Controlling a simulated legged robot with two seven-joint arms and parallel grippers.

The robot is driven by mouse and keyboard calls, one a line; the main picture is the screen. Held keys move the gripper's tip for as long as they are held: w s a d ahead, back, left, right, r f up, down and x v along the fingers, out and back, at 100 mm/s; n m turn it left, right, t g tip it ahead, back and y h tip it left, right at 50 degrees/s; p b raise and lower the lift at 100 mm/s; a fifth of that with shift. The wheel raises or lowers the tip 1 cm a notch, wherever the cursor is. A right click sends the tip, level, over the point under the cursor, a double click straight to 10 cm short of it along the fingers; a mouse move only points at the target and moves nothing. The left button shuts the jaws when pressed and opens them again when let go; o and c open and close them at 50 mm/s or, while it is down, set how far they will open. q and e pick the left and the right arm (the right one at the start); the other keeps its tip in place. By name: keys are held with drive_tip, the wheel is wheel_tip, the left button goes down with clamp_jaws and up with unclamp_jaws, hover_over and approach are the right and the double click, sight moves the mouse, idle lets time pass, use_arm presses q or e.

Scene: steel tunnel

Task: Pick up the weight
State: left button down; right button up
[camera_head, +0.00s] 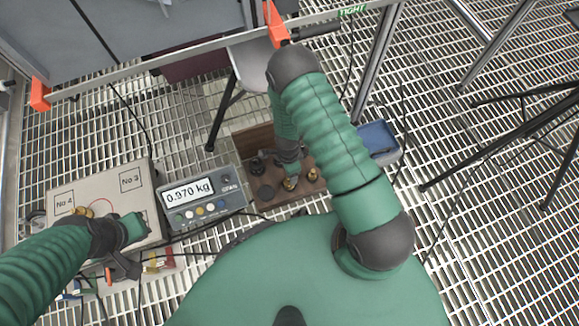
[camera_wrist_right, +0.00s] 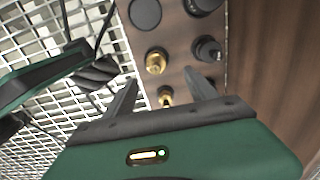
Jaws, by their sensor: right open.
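A brown wooden weight block (camera_head: 275,205) sits on the grating, holding brass and black weights. In the head view one brass weight (camera_head: 290,184) is just below my right gripper (camera_head: 288,171), and another brass weight (camera_head: 313,174) is to its right. In the right wrist view my right gripper (camera_wrist_right: 160,77) is open. A small brass weight (camera_wrist_right: 165,96) shows between its fingers, and a larger brass weight (camera_wrist_right: 155,61) lies just past the tips. Whether the fingers touch either is unclear. My left gripper (camera_head: 122,246) is over the grey box; its jaws are unclear.
A scale display (camera_head: 200,200) reads 0.970 kg left of the block. A grey box (camera_head: 95,190) marked No 3 and No 4 stands further left. A blue-topped case (camera_head: 378,139) is right of the block. Black weights (camera_wrist_right: 208,49) stand nearby. Cables and metal legs cross the grating.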

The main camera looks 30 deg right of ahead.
wheel_tip(320, 180, down, 6)
drive_tip(key=shift+a+r+b, duration=0.15)
drive_tip(key=shift+r+b, duration=0.1)
drive_tip(key=shift+b, duration=0.85)
drive_tip(key=shift+f, duration=0.3)
drive_tip(key=f+b, duration=0.4)
drive_tip(key=shift+s+f, duration=0.2)
drive_tip(key=shift+s, duration=0.15)
drive_tip(key=shift+f+b, duration=0.35)
drive_tip(key=shift+b, duration=0.1)
drive_tip(key=shift+a+r, duration=0.15)
drive_tip(key=shift+r, duration=0.1)
use_arm(q)
drive_tip(key=s+x, duration=0.1)
drive_tip(key=x, duration=0.7)
drive_tip(key=shift+s+a+f, duration=0.2)
drive_tip(key=shift+s+a, duration=0.05)
drive_tip(key=shift+s, duration=0.15)
use_arm(e)
clamp_jaws()
